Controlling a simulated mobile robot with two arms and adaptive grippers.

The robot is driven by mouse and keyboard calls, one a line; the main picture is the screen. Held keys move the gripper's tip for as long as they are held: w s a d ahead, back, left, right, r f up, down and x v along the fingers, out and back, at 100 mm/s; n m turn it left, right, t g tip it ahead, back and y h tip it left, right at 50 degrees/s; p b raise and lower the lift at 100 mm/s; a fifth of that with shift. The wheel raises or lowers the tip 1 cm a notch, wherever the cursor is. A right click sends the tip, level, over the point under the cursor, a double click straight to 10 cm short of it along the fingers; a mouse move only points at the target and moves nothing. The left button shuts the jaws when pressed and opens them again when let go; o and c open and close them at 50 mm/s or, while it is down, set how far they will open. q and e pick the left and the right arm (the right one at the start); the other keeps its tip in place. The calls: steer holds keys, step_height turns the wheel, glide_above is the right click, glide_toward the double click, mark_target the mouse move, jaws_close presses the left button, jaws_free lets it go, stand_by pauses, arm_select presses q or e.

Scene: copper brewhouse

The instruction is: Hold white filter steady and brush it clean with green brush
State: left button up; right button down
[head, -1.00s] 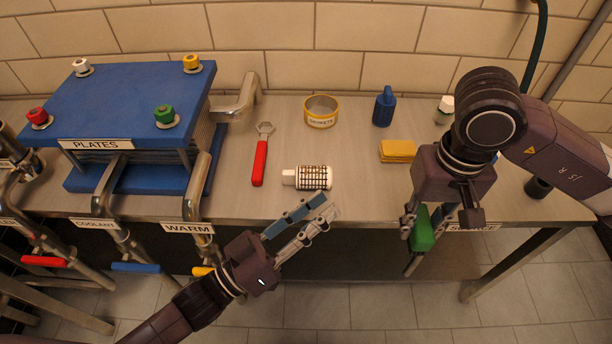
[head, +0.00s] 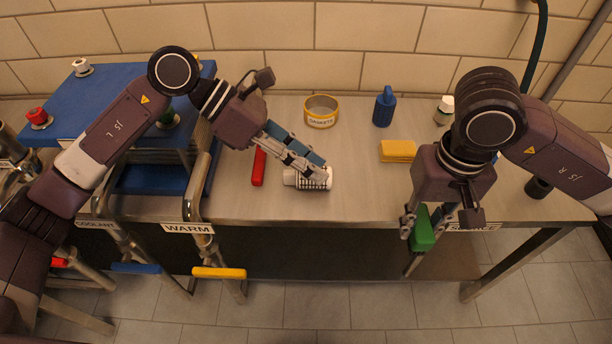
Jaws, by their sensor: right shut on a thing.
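The white filter (head: 302,183) lies on the steel bench, a short cylinder with a dark mesh band, partly hidden under my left gripper's fingers. My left gripper (head: 318,168) reaches down from the upper left; its two fingers are apart and over the filter. I cannot tell whether they touch it. My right gripper (head: 430,222) is shut on the green brush (head: 423,234) and holds it by the bench's front edge, to the right of the filter. The brush's lower end points down.
A red-handled wrench (head: 258,167) lies left of the filter. A blue plate unit (head: 60,98) with pipes is at left. The bench between filter and brush is clear.

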mark_target(283, 171)
arm_select(q)
steer(key=w+a+f+m+t+y, duration=0.15)
steer(key=w+a+y, duration=0.35)
steer(key=a, duration=0.5)
steer(key=shift+m, duration=0.45)
steer(key=shift+d+x, duration=0.15)
steer(key=shift+x, duration=2)
steer(key=shift+d+x, duration=0.2)
steer(key=shift+x, duration=1.95)
steer(key=shift+w+r, duration=0.15)
jaws_close()
steer(key=shift+c, duration=2.4)
jaws_free()
jaws_close()
arm_select(e)
steer(key=shift+w, duration=0.1)
